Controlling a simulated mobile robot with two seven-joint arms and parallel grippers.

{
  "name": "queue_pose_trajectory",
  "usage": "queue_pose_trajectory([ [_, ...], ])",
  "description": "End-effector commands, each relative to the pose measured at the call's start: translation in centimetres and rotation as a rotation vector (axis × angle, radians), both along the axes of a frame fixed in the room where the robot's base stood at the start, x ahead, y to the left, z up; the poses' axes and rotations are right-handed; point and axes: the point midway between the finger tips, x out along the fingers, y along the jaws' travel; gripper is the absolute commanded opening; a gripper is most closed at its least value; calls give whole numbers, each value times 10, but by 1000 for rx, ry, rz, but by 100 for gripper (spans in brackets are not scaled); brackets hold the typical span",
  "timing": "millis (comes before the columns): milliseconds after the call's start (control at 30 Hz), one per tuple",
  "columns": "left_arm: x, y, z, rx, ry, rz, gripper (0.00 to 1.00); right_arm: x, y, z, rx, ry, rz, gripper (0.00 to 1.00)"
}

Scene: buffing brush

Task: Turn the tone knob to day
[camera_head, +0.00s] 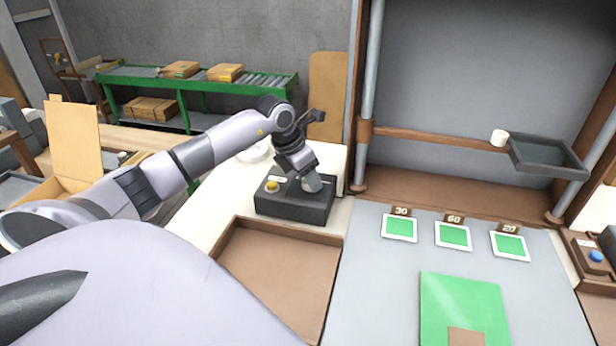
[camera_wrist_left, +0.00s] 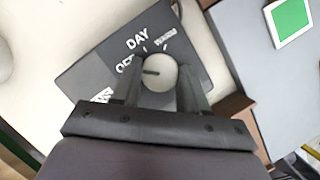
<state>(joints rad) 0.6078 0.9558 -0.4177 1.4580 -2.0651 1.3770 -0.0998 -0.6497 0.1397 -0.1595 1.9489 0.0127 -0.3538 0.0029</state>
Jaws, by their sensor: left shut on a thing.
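The tone knob (camera_wrist_left: 160,74) is a round pale grey knob on a dark control box (camera_head: 290,207). In the left wrist view the box carries the white words OFF, DAY and WARM around the knob. The dark mark on the knob points left, toward OFF, with DAY above it. My left gripper (camera_wrist_left: 162,82) is shut on the knob, one finger on each side. In the head view the knob (camera_head: 312,184) shows just under my left gripper (camera_head: 307,173). My right gripper is not in view.
A shallow brown tray (camera_head: 275,275) lies in front. To the right, a grey table (camera_head: 375,290) holds green-faced cards marked 30, 60 and 20 and a larger green sheet (camera_head: 460,305). A grey tray (camera_head: 548,155) hangs on a rail.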

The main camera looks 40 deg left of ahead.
Motion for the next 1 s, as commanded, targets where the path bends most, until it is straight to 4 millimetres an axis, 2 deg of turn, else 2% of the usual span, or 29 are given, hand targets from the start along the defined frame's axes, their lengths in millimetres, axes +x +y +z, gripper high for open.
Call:
queue_pose_trajectory([
  [500,2,4,0,-1,-4,-394,13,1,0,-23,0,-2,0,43],
  [1000,4,5,1,0,-4,-741,13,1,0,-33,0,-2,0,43],
])
